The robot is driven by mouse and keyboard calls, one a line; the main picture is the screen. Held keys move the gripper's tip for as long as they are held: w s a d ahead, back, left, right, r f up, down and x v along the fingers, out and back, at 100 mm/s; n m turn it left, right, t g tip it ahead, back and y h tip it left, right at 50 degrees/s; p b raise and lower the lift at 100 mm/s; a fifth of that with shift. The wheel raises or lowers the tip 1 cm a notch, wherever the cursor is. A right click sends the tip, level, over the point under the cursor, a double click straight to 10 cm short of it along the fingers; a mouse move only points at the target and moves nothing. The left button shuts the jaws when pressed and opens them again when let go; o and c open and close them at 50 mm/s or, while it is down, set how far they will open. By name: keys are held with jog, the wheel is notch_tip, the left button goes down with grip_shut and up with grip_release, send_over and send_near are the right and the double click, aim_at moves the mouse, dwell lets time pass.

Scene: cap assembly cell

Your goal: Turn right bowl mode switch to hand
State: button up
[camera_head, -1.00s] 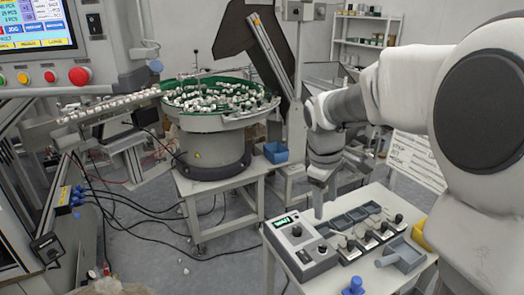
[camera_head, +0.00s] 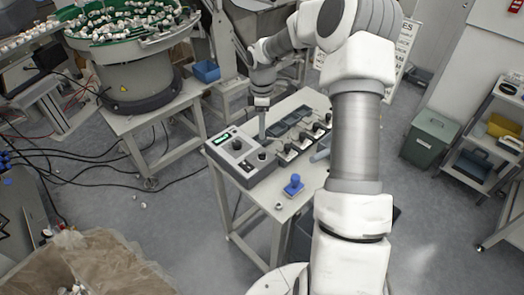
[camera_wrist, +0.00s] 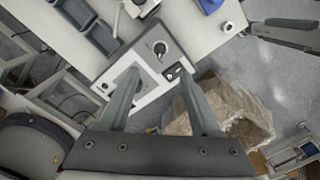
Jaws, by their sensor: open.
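A grey control box (camera_head: 232,166) with a small green display (camera_head: 222,138) and black knobs sits on the front left of the small white table. In the wrist view, the box face shows a round black knob (camera_wrist: 160,48) and a small black switch (camera_wrist: 174,72). I cannot read which control is the right bowl mode switch. My gripper (camera_head: 262,136) points down at the box's back edge in the head view. In the wrist view, my gripper (camera_wrist: 157,76) is open, its fingers apart over the box face with nothing between them. The left finger hides part of the face.
Several black-knobbed units (camera_head: 303,140) and dark trays (camera_head: 285,118) stand beside the box. A blue knob-like part (camera_head: 293,185) is on the table's front. The bowl feeder (camera_head: 130,70) stands at the back left. A shelf cart (camera_head: 490,140) is at right.

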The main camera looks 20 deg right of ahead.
aim_at(262, 155)
notch_tip(262, 155, down, 12)
jog(key=shift+f, duration=0.1)
dwell(0.4)
grip_shut()
